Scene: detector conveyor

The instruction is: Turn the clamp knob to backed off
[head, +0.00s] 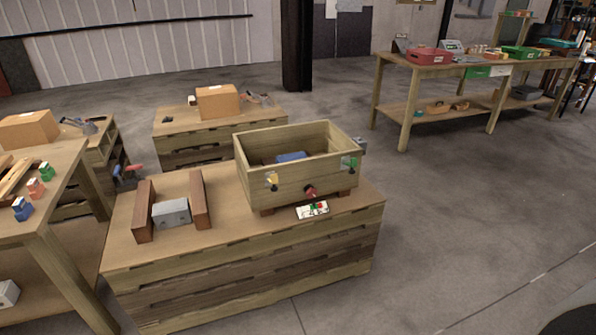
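An open wooden box (258,190) stands on the wooden workbench (245,232), raised on dark blocks. Its front wall carries a yellow-and-black fitting (272,181) at left, a red-and-black knob (310,191) low in the middle and a green fitting (350,163) at right. I cannot tell for sure which is the clamp knob; its turn position is too small to read. A white card (313,210) with red and green marks lies just below the red knob. A blue object (291,157) lies inside the box. Neither of my grippers is in view.
Two brown blocks (143,211) (200,200) flank a grey block (171,213) on the bench's left. A side table (50,190) with small coloured parts stands at left. Another bench (215,125) with a carton is behind. Open floor (470,215) lies to the right.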

